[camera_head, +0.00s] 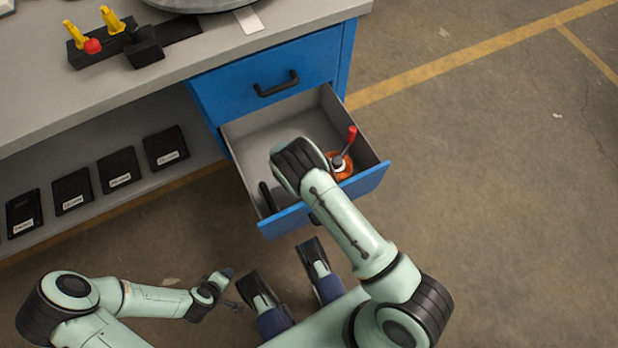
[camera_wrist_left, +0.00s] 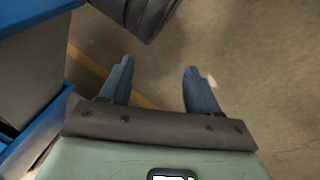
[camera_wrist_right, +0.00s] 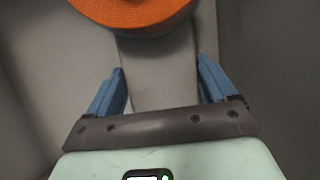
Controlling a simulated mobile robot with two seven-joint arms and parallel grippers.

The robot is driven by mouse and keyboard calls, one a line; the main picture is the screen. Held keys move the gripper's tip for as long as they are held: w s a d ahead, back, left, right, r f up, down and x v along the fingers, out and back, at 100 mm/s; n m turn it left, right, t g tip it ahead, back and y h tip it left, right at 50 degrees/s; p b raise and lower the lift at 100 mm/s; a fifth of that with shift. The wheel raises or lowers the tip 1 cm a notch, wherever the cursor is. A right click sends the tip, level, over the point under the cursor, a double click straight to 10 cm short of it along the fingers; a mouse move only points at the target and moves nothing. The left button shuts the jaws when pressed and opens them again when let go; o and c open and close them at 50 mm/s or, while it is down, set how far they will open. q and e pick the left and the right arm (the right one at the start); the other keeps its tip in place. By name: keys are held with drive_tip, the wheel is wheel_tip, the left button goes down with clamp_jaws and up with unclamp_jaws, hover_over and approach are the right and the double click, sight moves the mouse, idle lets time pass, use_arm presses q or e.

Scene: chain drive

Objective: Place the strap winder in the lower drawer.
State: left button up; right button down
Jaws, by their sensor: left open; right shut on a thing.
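The strap winder (camera_head: 341,166), with an orange strap roll and a red-tipped lever, is inside the open lower drawer (camera_head: 288,218), at its right front side. In the right wrist view its orange roll (camera_wrist_right: 135,10) is at the top, and a grey flat part (camera_wrist_right: 160,85) runs from under it between the fingers of my right gripper (camera_wrist_right: 160,66). That gripper is shut on this part; in the head view my wrist hides it. I cannot tell whether the winder touches the drawer floor. My left gripper (camera_head: 232,290) is open and empty, low in front of the drawer; it also shows in the left wrist view (camera_wrist_left: 157,66).
A dark elongated thing (camera_head: 267,197) lies at the drawer's left front. The closed upper drawer (camera_head: 265,75) is above. The bench top (camera_head: 150,85) holds a black fixture with yellow handles (camera_head: 112,20). The floor at right is clear.

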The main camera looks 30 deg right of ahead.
wheel_tip(320, 180, down, 3)
drive_tip(key=shift+f+b, duration=0.2)
drive_tip(key=shift+b, duration=0.35)
use_arm(q)
drive_tip(key=shift+s+a+f+g, duration=0.15)
drive_tip(key=shift+s+f, duration=0.3)
drive_tip(key=shift+f, duration=0.1)
drive_tip(key=shift+s+a+f+g, duration=0.15)
drive_tip(key=shift+s+f, duration=0.25)
drive_tip(key=shift+f, duration=0.15)
use_arm(e)
drive_tip(key=shift+f, duration=0.2)
unclamp_jaws()
drive_tip(key=shift+f, duration=0.15)
drive_tip(key=shift+p+v, duration=0.65)
drive_tip(key=shift+v, duration=1.7)
use_arm(q)
drive_tip(key=r, duration=0.1)
drive_tip(key=d+r+p, duration=0.1)
drive_tip(key=r, duration=0.1)
drive_tip(key=d+r, duration=0.1)
drive_tip(key=shift+s+r+p, duration=0.15)
drive_tip(key=shift+s+p, duration=0.25)
use_arm(e)
drive_tip(key=v, duration=0.7)
drive_tip(key=shift+r, duration=0.2)
